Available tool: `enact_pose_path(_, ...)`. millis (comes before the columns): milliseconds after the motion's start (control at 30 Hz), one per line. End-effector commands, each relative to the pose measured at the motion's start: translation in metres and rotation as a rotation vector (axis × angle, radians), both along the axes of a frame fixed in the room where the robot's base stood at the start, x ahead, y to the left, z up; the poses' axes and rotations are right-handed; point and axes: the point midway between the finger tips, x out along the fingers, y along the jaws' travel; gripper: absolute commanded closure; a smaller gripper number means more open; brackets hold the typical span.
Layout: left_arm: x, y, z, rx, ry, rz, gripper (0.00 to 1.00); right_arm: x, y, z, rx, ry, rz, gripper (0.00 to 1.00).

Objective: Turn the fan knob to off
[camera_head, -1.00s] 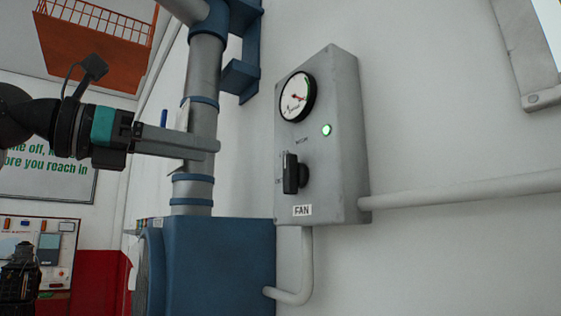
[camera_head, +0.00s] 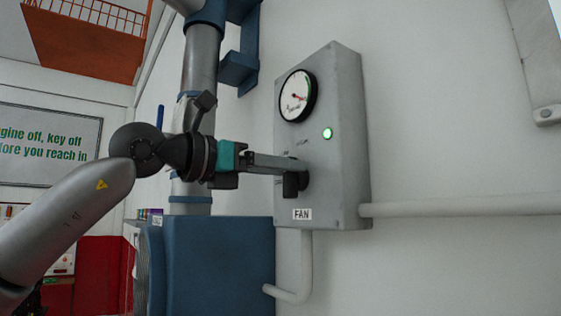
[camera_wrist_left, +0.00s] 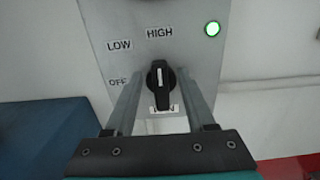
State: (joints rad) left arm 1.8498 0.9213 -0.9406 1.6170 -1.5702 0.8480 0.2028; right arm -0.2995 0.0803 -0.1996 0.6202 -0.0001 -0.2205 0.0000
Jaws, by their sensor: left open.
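The black fan knob (camera_head: 290,186) sits low on the front of the grey fan control box (camera_head: 350,120). In the left wrist view the knob (camera_wrist_left: 159,90) stands upright, its white line pointing up toward the HIGH label (camera_wrist_left: 159,33). The LOW label (camera_wrist_left: 119,45) and OFF label (camera_wrist_left: 118,83) are to its left. My left gripper (camera_head: 304,166) is open at the knob. In the wrist view its two fingers (camera_wrist_left: 163,80) lie on either side of the knob, with gaps visible. In the head view a finger hides the knob's upper part. My right gripper is not in view.
A lit green lamp (camera_head: 328,133) and a round gauge (camera_head: 298,96) are above the knob. A blue cabinet (camera_head: 220,265) stands below left, with a grey vertical pipe (camera_head: 201,85) above it. A conduit (camera_head: 460,205) runs right along the wall.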

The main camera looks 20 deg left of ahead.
Motion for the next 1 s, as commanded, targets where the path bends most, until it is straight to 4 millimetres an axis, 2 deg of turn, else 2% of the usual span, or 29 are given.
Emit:
enact_pose_path(267, 0.0014, -0.0008, -0.0006, 0.000, 0.001, 0.000, 0.45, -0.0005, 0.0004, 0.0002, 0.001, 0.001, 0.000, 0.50)
enact_pose_path(733, 0.0011, -0.0006, -0.0004, 0.001, 0.001, 0.000, 0.98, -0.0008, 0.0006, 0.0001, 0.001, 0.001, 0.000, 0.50)
enact_pose_path(1000, 0.0011, -0.0004, -0.0003, 0.001, 0.001, 0.000, 1.00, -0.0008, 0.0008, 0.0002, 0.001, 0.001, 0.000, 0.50)
